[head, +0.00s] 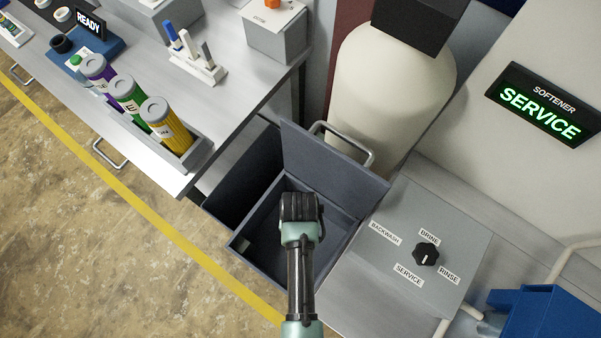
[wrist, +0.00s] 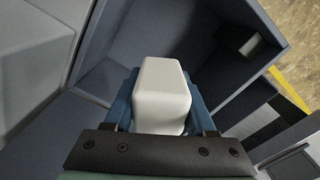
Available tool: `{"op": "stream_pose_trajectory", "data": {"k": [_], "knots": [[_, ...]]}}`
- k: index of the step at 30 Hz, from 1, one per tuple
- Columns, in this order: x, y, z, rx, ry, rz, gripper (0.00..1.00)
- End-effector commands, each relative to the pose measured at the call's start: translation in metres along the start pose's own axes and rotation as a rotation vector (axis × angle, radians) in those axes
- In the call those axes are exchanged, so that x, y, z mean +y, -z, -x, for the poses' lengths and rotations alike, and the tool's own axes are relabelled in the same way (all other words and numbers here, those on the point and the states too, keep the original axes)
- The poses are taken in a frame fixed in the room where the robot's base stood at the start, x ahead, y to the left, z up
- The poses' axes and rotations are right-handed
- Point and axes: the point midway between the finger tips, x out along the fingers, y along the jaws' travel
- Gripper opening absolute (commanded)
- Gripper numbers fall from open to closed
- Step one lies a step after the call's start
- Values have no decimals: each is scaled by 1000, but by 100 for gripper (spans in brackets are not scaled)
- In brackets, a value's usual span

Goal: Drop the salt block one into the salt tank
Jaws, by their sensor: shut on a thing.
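A white salt block (wrist: 160,95) with rounded edges sits between the blue fingers of my gripper (wrist: 161,88) in the wrist view. The gripper is shut on it. In the head view my gripper (head: 299,207) is over the open dark grey salt tank (head: 345,238), and the block is hidden beneath it. The tank's lid (head: 325,165) stands raised at the back. The tank's inside also shows around the block in the wrist view (wrist: 150,35). I cannot tell how far the block is above the tank's floor.
A grey panel with a black knob (head: 425,254) adjoins the tank on the right. A bench (head: 130,60) with several labelled tubes stands at left. A cream vessel (head: 385,85) rises behind the lid. A small pale patch (head: 243,245) shows at the tank's left inner corner.

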Motion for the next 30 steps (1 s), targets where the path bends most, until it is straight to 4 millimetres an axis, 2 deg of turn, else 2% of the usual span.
{"op": "stream_pose_trajectory", "data": {"k": [1, 12, 23, 24, 30], "knots": [[0, 0, -8, 1, 0, 0, 0], [0, 0, -49, 1, 0, 0, 0], [0, 0, -52, 2, 0, 0, 0], [0, 1, -52, 2, 0, 0, 58], [0, 0, -52, 1, 0, 0, 91]]}}
